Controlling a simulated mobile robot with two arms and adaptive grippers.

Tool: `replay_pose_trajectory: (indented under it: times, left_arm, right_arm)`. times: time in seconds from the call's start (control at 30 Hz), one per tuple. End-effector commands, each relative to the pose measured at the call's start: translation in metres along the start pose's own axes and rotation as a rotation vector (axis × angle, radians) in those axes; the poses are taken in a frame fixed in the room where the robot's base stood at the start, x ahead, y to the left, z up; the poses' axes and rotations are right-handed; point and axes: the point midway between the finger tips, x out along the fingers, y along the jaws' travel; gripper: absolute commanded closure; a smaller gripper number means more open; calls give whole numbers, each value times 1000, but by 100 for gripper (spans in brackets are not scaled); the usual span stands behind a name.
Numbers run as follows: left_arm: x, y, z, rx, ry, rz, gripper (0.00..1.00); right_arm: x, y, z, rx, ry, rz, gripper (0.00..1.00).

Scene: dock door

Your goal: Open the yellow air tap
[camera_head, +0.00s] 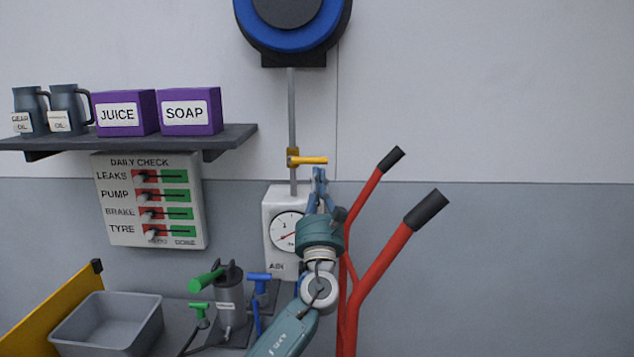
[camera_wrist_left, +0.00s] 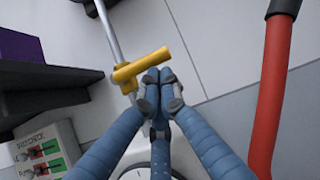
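The yellow air tap (camera_head: 309,160) sits on the grey vertical pipe above the gauge box, its lever pointing right, about level. In the left wrist view the tap (camera_wrist_left: 142,66) lies just beyond my fingertips. My left gripper (camera_head: 319,175) is just below the right part of the lever; its blue fingers come together at the tips in the wrist view (camera_wrist_left: 160,82), with nothing seen between them. I cannot tell whether they touch the lever. My right gripper is not in view.
The pipe (camera_head: 292,115) runs up to a blue reel (camera_head: 290,40). The gauge box (camera_head: 278,205) is behind my arm. Red handles (camera_head: 375,265) stand close on the right. A dark shelf (camera_head: 225,140) with boxes and jugs is at left, above the daily check board (camera_head: 118,232).

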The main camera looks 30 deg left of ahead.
Motion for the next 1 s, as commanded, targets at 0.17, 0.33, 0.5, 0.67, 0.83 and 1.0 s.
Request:
replay_pose_trajectory:
  times: [0.17, 0.33, 0.5, 0.67, 0.83, 1.0]
  left_arm:
    - [1, -2, 1, -26, 0, 16, 100]
    - [2, -3, 3, -53, 0, 35, 100]
    - [4, -4, 5, -53, 0, 35, 100]
    - [5, -5, 7, -52, 0, 34, 100]
    - [8, -8, 12, -53, 0, 34, 100]
    - [14, -11, 20, -52, -1, 34, 100]
  right_arm:
    - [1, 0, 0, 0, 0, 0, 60]
    - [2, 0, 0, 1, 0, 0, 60]
    - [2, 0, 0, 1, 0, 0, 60]
    - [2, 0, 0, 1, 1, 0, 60]
    - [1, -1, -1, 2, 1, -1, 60]
    - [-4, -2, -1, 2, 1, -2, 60]
